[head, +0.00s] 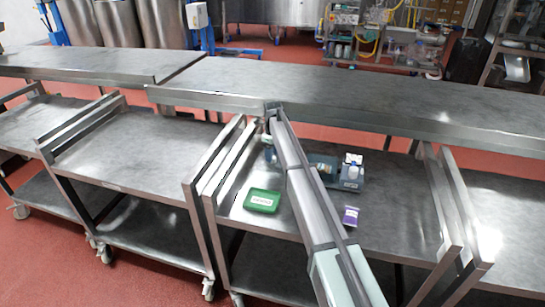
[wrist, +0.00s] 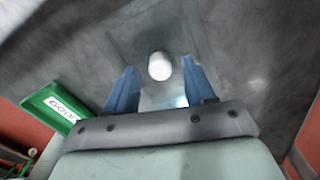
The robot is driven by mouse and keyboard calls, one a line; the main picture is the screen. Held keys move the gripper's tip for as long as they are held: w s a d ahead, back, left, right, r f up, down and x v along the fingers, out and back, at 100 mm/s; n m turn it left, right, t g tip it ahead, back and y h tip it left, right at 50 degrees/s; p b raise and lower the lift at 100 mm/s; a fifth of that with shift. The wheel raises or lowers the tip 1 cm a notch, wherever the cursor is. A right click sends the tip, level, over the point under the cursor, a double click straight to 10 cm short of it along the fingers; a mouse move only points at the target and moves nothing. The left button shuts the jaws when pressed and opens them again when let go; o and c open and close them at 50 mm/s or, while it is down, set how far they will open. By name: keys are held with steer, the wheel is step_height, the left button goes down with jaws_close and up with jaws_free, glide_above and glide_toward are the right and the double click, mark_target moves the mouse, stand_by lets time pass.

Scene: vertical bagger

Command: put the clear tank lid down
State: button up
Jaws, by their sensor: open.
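My gripper (wrist: 159,69) is open in the wrist view, its two blue fingers spread apart. A round white thing (wrist: 160,66) shows between the fingertips, with a gap to each finger. A pale, see-through-looking patch (wrist: 178,101) lies below it between the fingers. I cannot tell whether either is the clear tank lid, or how high they are above the metal surface.
A green labelled tray (head: 262,201) lies left of my arm on the metal cart; it also shows in the wrist view (wrist: 52,112). A purple-and-white packet (head: 351,216) lies right of my arm. A long raised metal bench (head: 350,100) runs behind. The cart's right side is clear.

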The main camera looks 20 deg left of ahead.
step_height(320, 180, up, 10)
steer(key=shift+r, duration=0.2)
stand_by(0.3)
